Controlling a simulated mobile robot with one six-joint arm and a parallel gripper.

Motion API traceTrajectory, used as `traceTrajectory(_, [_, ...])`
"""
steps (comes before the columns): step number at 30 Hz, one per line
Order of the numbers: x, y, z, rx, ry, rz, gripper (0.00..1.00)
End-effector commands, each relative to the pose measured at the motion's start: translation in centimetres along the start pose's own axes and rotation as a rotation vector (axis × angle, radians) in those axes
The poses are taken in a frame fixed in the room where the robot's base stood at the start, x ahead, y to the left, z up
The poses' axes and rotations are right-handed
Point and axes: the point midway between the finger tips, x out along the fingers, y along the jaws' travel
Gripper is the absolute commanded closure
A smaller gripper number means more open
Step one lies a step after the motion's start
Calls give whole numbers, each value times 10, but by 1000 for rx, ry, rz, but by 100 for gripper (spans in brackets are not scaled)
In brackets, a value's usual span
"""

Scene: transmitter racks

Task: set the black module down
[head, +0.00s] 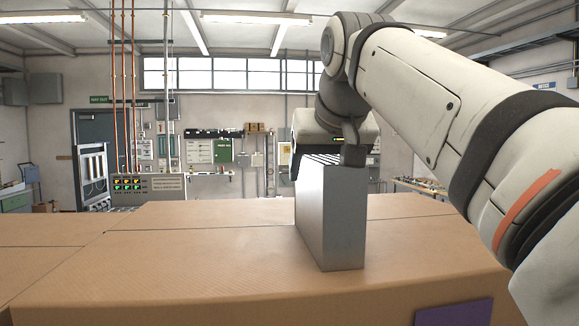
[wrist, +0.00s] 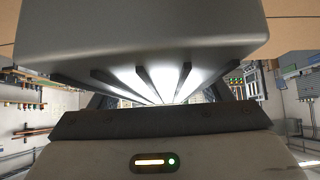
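A tall, box-shaped module (head: 340,220) stands upright in the middle of the head view. It looks grey rather than black, with a slotted top. My gripper (head: 324,159) is at its top from above, with dark fingers at the upper edges, and appears shut on it. The module's lower edge appears at the tan, cardboard-like surface (head: 210,275); I cannot tell whether it touches or hangs just above. In the wrist view the module (wrist: 140,32) fills the upper part, its slotted face running toward my gripper; the finger contact is largely hidden.
The tan surface is broad and clear to the left of the module, with seams across it. A purple patch (head: 455,313) is at its front right. My arm covers the right side.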

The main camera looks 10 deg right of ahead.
Motion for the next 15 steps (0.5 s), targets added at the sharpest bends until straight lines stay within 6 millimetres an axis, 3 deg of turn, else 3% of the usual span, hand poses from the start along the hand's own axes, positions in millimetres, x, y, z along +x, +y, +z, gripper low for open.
traceTrajectory(10, [-2, 0, -2, 1, 0, 1, 23])
traceTrajectory(15, [-21, 0, -2, 0, 4, 0, 23])
